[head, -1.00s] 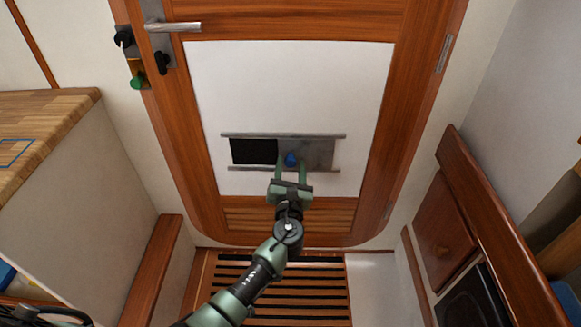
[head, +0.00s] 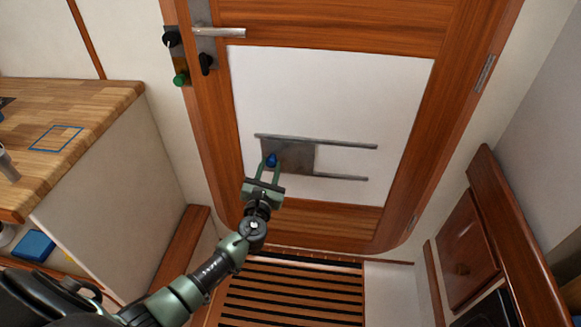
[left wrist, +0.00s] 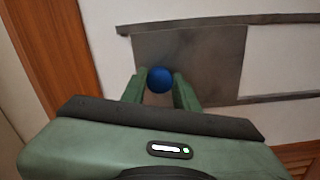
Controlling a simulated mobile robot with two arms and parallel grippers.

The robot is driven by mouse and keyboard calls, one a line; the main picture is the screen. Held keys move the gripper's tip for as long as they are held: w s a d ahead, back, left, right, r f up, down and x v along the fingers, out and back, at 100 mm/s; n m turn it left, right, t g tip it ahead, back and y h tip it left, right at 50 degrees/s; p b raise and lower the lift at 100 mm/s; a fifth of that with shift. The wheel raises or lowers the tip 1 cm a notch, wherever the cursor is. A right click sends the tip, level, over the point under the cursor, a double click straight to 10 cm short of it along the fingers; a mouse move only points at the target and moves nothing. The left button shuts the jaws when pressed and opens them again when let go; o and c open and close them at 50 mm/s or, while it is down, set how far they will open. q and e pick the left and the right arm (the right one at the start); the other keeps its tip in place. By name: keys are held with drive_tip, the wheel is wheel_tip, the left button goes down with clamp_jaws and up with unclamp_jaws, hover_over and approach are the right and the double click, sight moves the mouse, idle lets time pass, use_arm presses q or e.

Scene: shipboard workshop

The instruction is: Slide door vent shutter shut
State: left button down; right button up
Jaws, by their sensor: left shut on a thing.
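The vent shutter (head: 298,155) is a grey metal plate between two horizontal rails on the white door panel. It sits at the left end of the rails, and no dark vent opening shows. Its blue knob (head: 271,160) is near the plate's left edge. My left gripper (head: 269,170) is shut on the knob. In the left wrist view, the blue knob (left wrist: 160,79) is between the fingertips of my left gripper (left wrist: 160,88), with the grey shutter (left wrist: 205,62) behind it. My right gripper is not in view.
The upper rail (head: 345,144) and lower rail (head: 342,178) run bare to the right of the plate. A wooden counter (head: 95,105) stands at left, a slatted floor grate (head: 290,290) lies below, and a wooden cabinet door (head: 467,240) is at right.

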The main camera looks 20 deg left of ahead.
use_arm(q)
drive_tip(key=shift+s+a+f, duration=0.1)
drive_tip(key=shift+a, duration=0.1)
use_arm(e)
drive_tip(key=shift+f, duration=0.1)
use_arm(q)
drive_tip(key=c, duration=1.1)
unclamp_jaws()
drive_tip(key=shift+o, duration=0.2)
drive_tip(key=shift+d, duration=0.1)
drive_tip(key=shift+s, duration=0.25)
drive_tip(key=v, duration=0.7)
drive_tip(key=shift+p, duration=0.45)
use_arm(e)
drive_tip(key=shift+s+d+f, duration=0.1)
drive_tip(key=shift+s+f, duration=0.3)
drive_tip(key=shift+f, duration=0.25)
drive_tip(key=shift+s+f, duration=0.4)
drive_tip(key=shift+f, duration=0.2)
use_arm(q)
drive_tip(key=shift+s+d, duration=0.1)
drive_tip(key=shift+s, duration=0.05)
